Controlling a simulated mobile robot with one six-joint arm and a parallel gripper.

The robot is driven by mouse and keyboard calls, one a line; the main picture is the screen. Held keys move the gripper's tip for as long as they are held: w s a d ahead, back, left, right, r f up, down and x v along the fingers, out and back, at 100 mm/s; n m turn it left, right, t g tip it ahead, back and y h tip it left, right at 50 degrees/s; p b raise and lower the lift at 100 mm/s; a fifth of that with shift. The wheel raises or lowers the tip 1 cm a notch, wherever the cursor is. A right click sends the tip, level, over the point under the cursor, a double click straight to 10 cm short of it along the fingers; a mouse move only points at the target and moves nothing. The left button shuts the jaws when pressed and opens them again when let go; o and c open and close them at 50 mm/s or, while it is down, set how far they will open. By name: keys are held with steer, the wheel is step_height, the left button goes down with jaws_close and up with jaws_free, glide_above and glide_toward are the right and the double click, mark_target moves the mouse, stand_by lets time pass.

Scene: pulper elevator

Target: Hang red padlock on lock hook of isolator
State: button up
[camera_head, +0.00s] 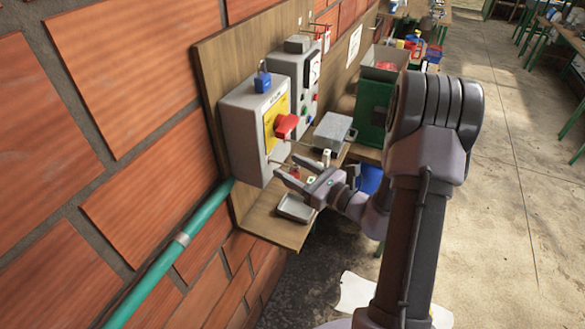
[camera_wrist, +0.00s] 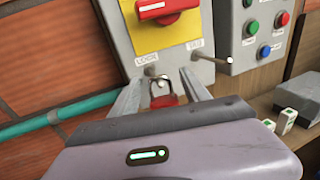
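The red padlock (camera_wrist: 164,100) shows between the spread fingers of my gripper (camera_wrist: 160,77) in the wrist view, and as a small red spot in the head view (camera_head: 295,173). Its shackle is up, at the tip of the lock hook (camera_wrist: 151,70) under the word LOCK. It looks to be around the hook, but I cannot tell for sure. Gaps show between the padlock and both fingers, so my gripper is open. In the head view my gripper (camera_head: 289,169) is just in front of the grey isolator (camera_head: 240,130), which has a red handle (camera_head: 287,126) on a yellow plate.
A second peg (camera_wrist: 228,61), under the TAG label, sticks out to the right of the hook. A control box with buttons (camera_head: 296,90) stands beside the isolator. A shelf below carries a small tray (camera_head: 295,208) and a grey box (camera_head: 334,132). A green pipe (camera_head: 170,250) runs along the brick wall.

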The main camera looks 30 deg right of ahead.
steer(key=b+v, duration=0.2)
steer(key=v, duration=1.5)
steer(key=a+f+n+g+y+b, duration=0.3)
steer(key=a+n+g+y+b, duration=0.25)
steer(key=a+n+g, duration=0.55)
steer(key=s+a+f+n+h+b, duration=0.3)
steer(key=s+a+n+h+b, duration=0.1)
steer(key=a+n+h+b, duration=0.1)
steer(key=s+a+f+n+h+b, duration=0.4)
steer(key=a+n+b, duration=0.3)
steer(key=n+b, duration=0.2)
steer(key=shift+s+a+n+h, duration=0.35)
steer(key=shift+n+h, duration=0.4)
steer(key=shift+n, duration=0.35)
